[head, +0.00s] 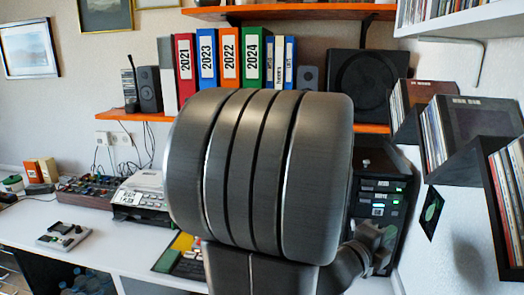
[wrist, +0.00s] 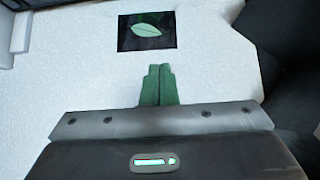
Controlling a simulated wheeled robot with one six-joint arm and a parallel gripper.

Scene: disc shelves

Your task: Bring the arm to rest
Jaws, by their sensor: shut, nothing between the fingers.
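My gripper (wrist: 159,72) shows in the wrist view with its two green fingers together and nothing between them. It points toward a white surface, with a dark square sleeve bearing a green leaf (wrist: 147,32) beyond the fingertips. The fingers do not show in the head view. There my own dark arm (head: 262,170) fills the middle and hides part of the desk and shelf behind it.
A white desk (head: 60,225) runs along the left with a printer (head: 142,195) and a mixer (head: 100,190). An orange shelf (head: 120,116) holds binders (head: 207,58) and speakers.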

